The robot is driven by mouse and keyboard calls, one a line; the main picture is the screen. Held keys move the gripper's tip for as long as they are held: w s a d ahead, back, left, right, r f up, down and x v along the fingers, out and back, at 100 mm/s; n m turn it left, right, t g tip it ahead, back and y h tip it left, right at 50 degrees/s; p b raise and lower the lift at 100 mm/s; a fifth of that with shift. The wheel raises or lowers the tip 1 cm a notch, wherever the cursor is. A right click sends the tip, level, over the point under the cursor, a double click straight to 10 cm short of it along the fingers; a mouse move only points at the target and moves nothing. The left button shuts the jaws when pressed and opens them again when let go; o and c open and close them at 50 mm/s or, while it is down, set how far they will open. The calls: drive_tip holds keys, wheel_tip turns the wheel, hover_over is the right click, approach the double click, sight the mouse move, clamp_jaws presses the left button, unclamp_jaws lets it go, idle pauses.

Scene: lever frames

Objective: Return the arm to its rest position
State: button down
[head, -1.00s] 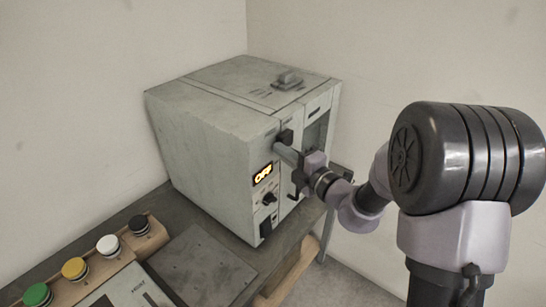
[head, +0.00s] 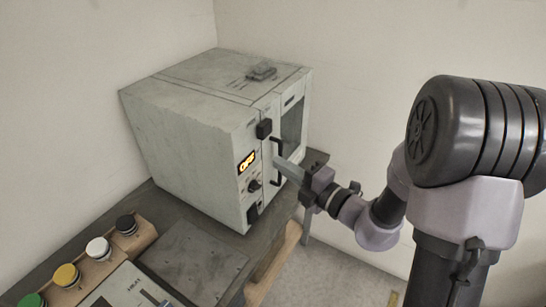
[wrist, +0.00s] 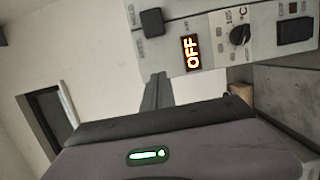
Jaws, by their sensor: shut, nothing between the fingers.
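My gripper (head: 279,163) is shut and empty. Its fingers point left toward the front of a grey cabinet oven (head: 185,120), close to the black door handle (head: 276,160); I cannot tell if they touch anything. In the wrist view the closed fingers (wrist: 156,92) stand below the oven's panel. My arm reaches in from the right, bent at the elbow. The panel has a black square switch (head: 264,128), an orange display reading OFF (head: 247,162) and a black dial (head: 254,186). The switch also shows in the wrist view (wrist: 152,22).
The oven stands on a dark bench (head: 200,262) against the walls. Front left is a wooden box with green, yellow, white and black buttons (head: 97,248). The floor (head: 335,270) right of the bench is open.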

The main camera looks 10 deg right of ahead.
drive_tip(key=s+a+f+n+g+y+b, duration=0.1)
drive_tip(key=s+a+n+g+b, duration=0.2)
drive_tip(key=s+a+n+g, duration=0.45)
drive_tip(key=s+a+n+g+b, duration=0.2)
drive_tip(key=s+a+n+g, duration=0.15)
drive_tip(key=s+n, duration=0.8)
drive_tip(key=s+d+f+n+h+b, duration=0.3)
drive_tip(key=s+d+f+n+h, duration=0.3)
drive_tip(key=n, duration=1)
drive_tip(key=d+r+n+t+h+b, duration=0.1)
drive_tip(key=d+r+n+t+h, duration=0.1)
drive_tip(key=d+n+h, duration=0.2)
drive_tip(key=d+n, duration=0.2)
drive_tip(key=n, duration=0.1)
drive_tip(key=shift+s+d+t, duration=0.15)
drive_tip(key=shift+t, duration=0.15)
drive_tip(key=c, duration=2.2)
unclamp_jaws()
drive_tip(key=shift+f, duration=0.1)
